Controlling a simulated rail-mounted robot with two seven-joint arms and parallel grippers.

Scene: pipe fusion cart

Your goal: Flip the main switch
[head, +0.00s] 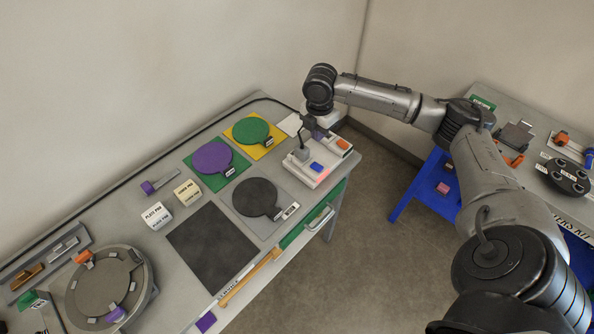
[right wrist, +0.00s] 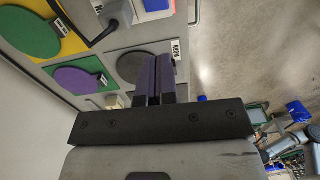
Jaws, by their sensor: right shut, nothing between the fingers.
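A white control box (head: 318,163) stands at the far right end of the grey workbench, with a dark lever (head: 302,147), a blue button (head: 316,166) and an orange button (head: 343,144) on top. A red glow shows near its front edge. I cannot read which part is labelled the main switch. My right gripper (head: 319,133) hangs over the back of the box, close to the lever. In the right wrist view its purple fingers (right wrist: 155,80) are together and empty, with the lever (right wrist: 104,32) to their left. Whether they touch the box cannot be told. My left gripper is not in view.
Green (head: 250,130), purple (head: 212,158) and black (head: 255,197) paddle-shaped discs lie on mats beside the box. A round fixture (head: 104,287) stands at the near left. A second table (head: 520,130) stands at the right, with open floor (head: 365,230) between.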

